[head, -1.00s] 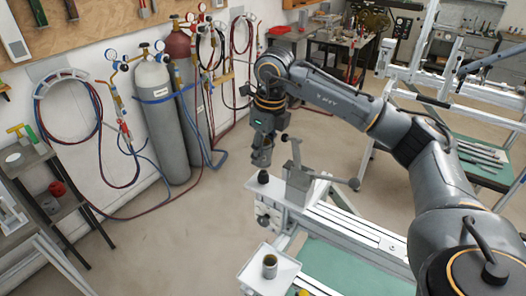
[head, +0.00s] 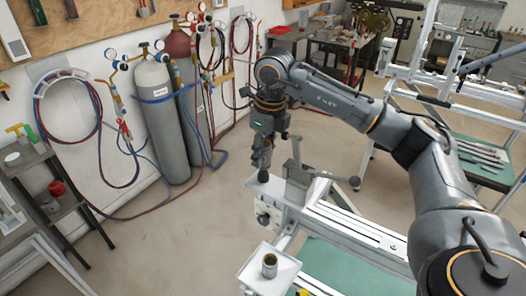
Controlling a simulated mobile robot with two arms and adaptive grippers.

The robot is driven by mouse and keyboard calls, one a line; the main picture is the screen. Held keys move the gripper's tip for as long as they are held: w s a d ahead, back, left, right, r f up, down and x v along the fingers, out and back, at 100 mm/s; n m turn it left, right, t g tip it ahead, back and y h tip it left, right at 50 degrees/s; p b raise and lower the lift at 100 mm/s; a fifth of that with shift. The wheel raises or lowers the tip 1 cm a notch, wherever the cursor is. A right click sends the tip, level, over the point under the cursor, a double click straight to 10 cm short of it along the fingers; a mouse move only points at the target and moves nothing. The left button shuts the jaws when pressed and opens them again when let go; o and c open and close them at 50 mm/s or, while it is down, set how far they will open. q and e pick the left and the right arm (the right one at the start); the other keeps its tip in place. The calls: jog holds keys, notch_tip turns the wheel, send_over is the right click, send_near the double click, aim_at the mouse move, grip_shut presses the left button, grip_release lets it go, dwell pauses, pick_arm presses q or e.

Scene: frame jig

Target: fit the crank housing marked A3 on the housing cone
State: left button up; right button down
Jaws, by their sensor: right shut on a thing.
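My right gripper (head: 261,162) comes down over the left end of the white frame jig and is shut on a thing. That thing is small, dark and mostly hidden by the fingers; it may be the crank housing, but no A3 marking can be read. Directly below the fingertips is a small black piece (head: 263,176) on the end of the jig, which looks like the housing cone. The fingertips are very close above it; I cannot tell whether the held thing touches it. My left gripper is not in view.
A grey clamp with lever arms (head: 298,176) stands close right of the gripper. A white tray (head: 254,272) with a small dark cup (head: 270,262) is at the front. Gas cylinders (head: 160,120) stand by the left wall. The floor between is free.

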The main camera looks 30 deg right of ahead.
jog(key=shift+f+b, duration=0.4)
jog(key=shift+f, duration=0.1)
